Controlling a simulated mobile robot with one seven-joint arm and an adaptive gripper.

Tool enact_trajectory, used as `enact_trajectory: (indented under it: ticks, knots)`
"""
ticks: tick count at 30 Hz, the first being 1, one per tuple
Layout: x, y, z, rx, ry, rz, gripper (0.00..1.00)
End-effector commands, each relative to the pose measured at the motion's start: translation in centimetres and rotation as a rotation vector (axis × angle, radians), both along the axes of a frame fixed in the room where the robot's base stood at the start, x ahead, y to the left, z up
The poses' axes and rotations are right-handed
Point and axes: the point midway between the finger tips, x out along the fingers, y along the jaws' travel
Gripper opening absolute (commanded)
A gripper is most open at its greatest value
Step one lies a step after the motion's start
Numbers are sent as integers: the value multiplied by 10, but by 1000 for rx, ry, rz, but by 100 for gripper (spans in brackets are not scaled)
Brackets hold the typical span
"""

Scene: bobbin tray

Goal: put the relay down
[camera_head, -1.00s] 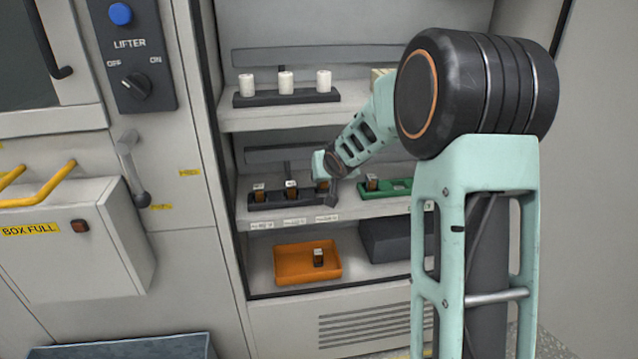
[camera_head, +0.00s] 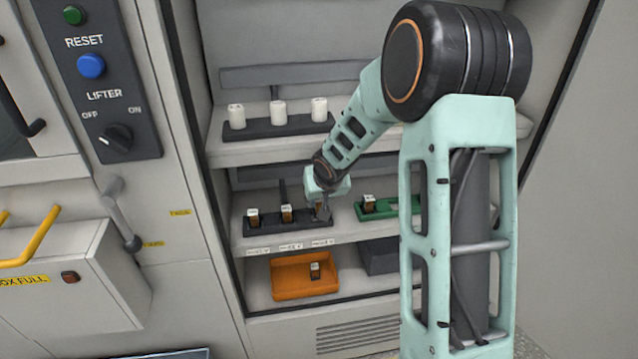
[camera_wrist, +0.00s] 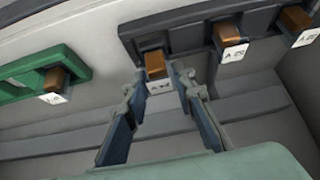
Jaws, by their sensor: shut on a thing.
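My gripper (camera_head: 321,206) is at the right end of the dark tray (camera_head: 290,223) on the middle shelf. In the wrist view my gripper (camera_wrist: 158,75) has its two fingers on either side of a brown relay (camera_wrist: 155,64) with a white label, and is shut on it. This relay is at the end of the dark tray (camera_wrist: 185,40) nearest the green tray. It appears upright in its place there; whether it is fully seated I cannot tell. In the head view my fingers partly hide it. Two more relays (camera_head: 253,217) (camera_head: 286,213) stand in the same tray.
A green tray (camera_head: 388,211) with one relay (camera_head: 369,203) is just right of the dark tray. An orange bin (camera_head: 290,289) holding a relay (camera_head: 315,270) and a dark box (camera_head: 378,257) are below. White bobbins (camera_head: 278,112) stand on the shelf above.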

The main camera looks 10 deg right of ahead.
Motion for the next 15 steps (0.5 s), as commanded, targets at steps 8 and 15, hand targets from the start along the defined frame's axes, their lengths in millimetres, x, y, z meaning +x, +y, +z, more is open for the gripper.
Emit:
enact_trajectory:
  ticks: [8, 15]
  knots:
    - [-9, -4, -17, 0, 17, 0, 0]
    - [-9, -5, -16, -1, 16, 0, 0]
